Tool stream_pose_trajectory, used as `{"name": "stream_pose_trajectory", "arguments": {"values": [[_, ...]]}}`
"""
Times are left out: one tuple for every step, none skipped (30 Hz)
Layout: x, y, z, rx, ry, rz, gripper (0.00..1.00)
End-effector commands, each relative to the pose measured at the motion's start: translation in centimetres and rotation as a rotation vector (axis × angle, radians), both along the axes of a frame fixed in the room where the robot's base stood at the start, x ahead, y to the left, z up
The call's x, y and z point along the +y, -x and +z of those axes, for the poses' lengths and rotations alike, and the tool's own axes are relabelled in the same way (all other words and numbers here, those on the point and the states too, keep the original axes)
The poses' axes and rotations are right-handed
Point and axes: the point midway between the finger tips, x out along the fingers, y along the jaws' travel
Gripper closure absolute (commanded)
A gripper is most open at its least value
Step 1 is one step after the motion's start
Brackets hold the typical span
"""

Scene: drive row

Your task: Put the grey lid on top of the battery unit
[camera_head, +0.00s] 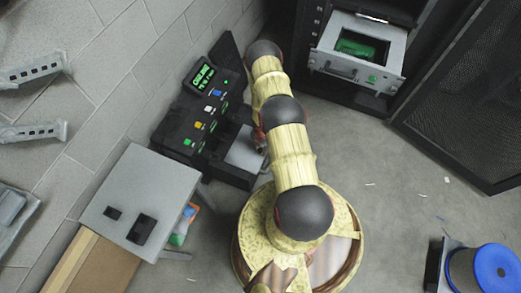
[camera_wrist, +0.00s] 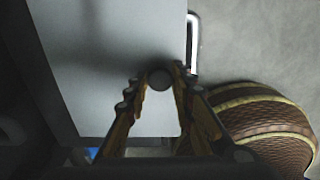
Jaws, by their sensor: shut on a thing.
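The grey lid (camera_head: 245,152) appears as a flat, plain grey plate at the black console's right side, partly hidden by my arm. In the wrist view, a broad grey surface (camera_wrist: 105,60) fills the upper left, below my fingers. My gripper (camera_wrist: 160,80) is shut, with a small round grey piece between its fingertips. I take this piece as part of the lid, though the contact is dark. In the head view my gripper is mostly hidden behind my arm. The battery unit (camera_head: 394,75) appears as a pulled-out grey box at the upper right, its top opening showing green parts.
The black console (camera_head: 190,125) has a green screen and coloured buttons. A small grey-topped table (camera_head: 170,175) bears two black pieces. A dark rack door (camera_head: 480,110) stands open at right. A blue-topped bin (camera_head: 497,268) is at lower right. The middle floor is mostly clear.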

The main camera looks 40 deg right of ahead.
Motion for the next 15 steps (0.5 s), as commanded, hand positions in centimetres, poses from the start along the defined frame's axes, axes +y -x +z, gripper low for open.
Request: {"name": "stream_pose_trajectory", "arguments": {"values": [[-0.13,-0.19,0.00,-0.003,0.002,0.000,1.00],[-0.12,-0.20,0.06,-0.003,0.002,0.000,1.00],[-0.13,-0.19,0.12,-0.003,0.002,0.000,1.00],[-0.13,-0.19,0.14,-0.003,0.002,0.000,1.00],[-0.13,-0.19,0.15,-0.003,0.002,0.000,1.00],[-0.13,-0.19,0.15,-0.003,0.002,0.000,1.00],[-0.13,-0.19,0.11,-0.003,0.002,0.000,1.00],[-0.12,-0.18,0.05,-0.003,0.002,0.000,1.00],[-0.12,-0.18,-0.09,-0.003,0.002,0.000,1.00],[-0.12,-0.17,-0.19,-0.003,0.002,0.000,1.00],[-0.08,-0.11,-0.14,-0.002,0.001,0.000,0.74],[-0.08,-0.11,-0.11,-0.002,0.001,0.000,0.72],[-0.09,-0.11,-0.10,-0.002,0.001,0.000,0.70],[-0.09,-0.11,-0.10,-0.002,0.001,0.000,0.69],[-0.09,-0.11,-0.10,-0.002,0.001,0.000,0.66]]}}
